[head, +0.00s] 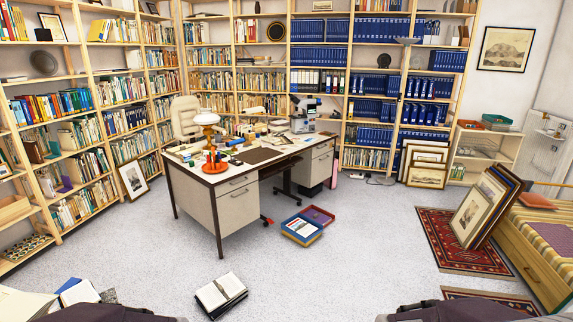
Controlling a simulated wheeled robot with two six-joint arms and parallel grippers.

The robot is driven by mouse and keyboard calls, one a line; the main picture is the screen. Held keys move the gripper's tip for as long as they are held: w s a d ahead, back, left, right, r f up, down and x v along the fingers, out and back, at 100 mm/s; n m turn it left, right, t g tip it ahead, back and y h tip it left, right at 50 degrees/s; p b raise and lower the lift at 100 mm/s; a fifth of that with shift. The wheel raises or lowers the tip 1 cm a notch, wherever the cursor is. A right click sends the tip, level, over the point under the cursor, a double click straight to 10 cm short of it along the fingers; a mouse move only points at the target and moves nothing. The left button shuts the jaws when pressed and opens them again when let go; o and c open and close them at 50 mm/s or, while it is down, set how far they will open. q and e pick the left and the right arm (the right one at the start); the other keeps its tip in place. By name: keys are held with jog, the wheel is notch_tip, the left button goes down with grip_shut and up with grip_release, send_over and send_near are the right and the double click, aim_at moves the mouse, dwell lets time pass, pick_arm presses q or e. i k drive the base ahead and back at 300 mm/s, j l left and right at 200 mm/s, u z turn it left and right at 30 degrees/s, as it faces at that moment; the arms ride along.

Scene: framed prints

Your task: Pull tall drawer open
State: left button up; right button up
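The desk (170,180) stands in the middle of the room with a cluttered top. Its left pedestal has a shallow upper drawer (222,187) and a tall drawer (238,212) below it. The tall drawer's pale front looks shut, flush with the pedestal, with a small dark handle (240,192) near its top. A second pedestal (318,165) at the desk's right end also has drawer fronts and looks shut. Neither gripper is in view. Dark grey parts at the bottom edge seem to be mine.
An open book (221,295) lies on the floor before the desk. Blue and red boxes (302,228) lie right of the tall drawer. More books (75,292) lie bottom left; framed pictures (475,212) lean right by a rug (440,245).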

aim_at(238, 209)
jog(key=i+l+z, duration=0.15)
jog(key=i+l, duration=0.15)
jog(key=i, duration=1.15)
jog(key=i+l+z, duration=0.15)
jog(key=i, duration=1.3)
jog(key=i+j+u, duration=0.2)
jog(key=i+u, duration=0.75)
jog(key=i, duration=0.15)
jog(key=i+l+u, duration=0.2)
jog(key=i+u, duration=0.45)
jog(key=i, duration=0.5)
